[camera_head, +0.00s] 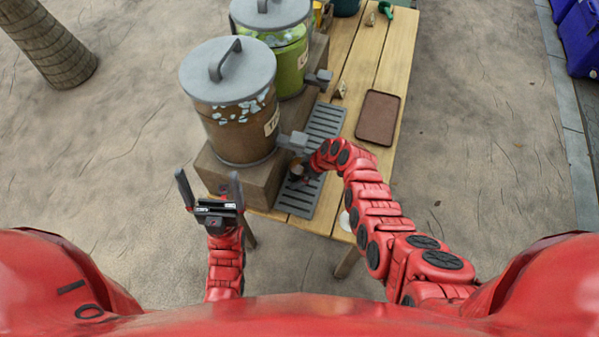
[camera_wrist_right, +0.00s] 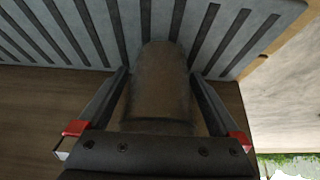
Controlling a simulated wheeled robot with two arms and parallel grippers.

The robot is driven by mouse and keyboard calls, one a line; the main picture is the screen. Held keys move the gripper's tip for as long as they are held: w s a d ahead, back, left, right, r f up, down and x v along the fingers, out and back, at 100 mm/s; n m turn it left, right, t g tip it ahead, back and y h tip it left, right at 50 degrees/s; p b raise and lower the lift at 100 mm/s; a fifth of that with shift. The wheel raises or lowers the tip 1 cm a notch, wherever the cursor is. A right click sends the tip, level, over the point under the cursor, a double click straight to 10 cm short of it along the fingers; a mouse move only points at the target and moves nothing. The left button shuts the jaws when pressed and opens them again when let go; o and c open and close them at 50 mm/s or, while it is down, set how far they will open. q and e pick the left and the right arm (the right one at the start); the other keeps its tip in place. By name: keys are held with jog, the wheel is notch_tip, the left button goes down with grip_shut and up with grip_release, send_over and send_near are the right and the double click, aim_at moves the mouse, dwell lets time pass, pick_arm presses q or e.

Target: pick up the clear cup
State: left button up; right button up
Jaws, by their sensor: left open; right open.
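The clear cup (camera_wrist_right: 160,88) stands between the two fingers of my right gripper (camera_wrist_right: 160,78) in the right wrist view, over the grey slotted drip tray (camera_wrist_right: 100,30). It looks brownish; I cannot tell whether it holds liquid. The right fingers are open, one on each side of the cup, and I cannot tell whether they touch it. In the head view my right gripper (camera_head: 298,174) is low at the drip tray (camera_head: 326,122), below the near dispenser's tap, and mostly hides the cup. My left gripper (camera_head: 209,188) is open and empty, left of the table.
A brown drink dispenser (camera_head: 238,135) and a green one (camera_head: 288,60) stand on a wooden block (camera_head: 262,185) beside the drip tray. A brown tray (camera_head: 378,118) lies right of them on the table (camera_head: 390,60). A white round item (camera_head: 345,221) lies near the table's front edge.

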jog(key=c, duration=1.6)
jog(key=shift+r, duration=0.1)
